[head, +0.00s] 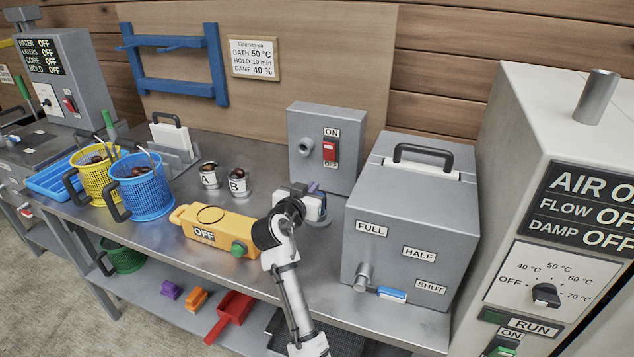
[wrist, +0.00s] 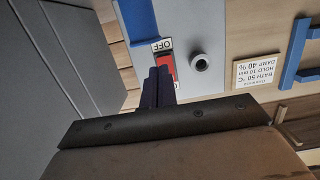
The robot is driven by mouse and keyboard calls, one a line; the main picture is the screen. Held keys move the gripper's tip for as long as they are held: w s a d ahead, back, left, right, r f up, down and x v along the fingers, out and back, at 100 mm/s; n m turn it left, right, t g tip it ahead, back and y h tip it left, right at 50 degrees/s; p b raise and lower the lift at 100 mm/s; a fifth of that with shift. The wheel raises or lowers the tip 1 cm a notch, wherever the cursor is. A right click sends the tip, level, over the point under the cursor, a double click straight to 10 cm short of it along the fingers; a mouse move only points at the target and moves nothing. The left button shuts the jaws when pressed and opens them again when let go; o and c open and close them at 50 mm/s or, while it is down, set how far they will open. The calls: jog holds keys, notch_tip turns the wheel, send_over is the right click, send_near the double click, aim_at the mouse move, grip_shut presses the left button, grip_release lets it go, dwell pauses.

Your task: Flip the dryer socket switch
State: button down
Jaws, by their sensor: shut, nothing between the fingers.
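A grey socket box (head: 309,128) stands against the back panel. It carries a round socket (head: 305,147) and a red rocker switch (head: 330,150) between ON above and OFF below. My gripper (head: 315,188) is shut and empty, in front of the box and below the switch in the head view. In the upside-down wrist view the dark shut fingers (wrist: 158,75) overlap part of the red switch (wrist: 169,64) and most of the ON label. The OFF label (wrist: 162,44) shows clear. I cannot tell whether the fingers touch the switch, or which way it is tipped.
A grey tank (head: 410,205) with a blue-handled tap stands close on the right. A yellow OFF unit (head: 218,232), two small cups marked A and B, and blue (head: 146,194) and yellow baskets stand to the left. A dryer cabinet (head: 550,170) fills the far right.

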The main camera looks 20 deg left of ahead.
jog(key=shift+s+f+b, duration=0.15)
jog(key=shift+s+b, duration=0.15)
jog(key=shift+s, duration=1.3)
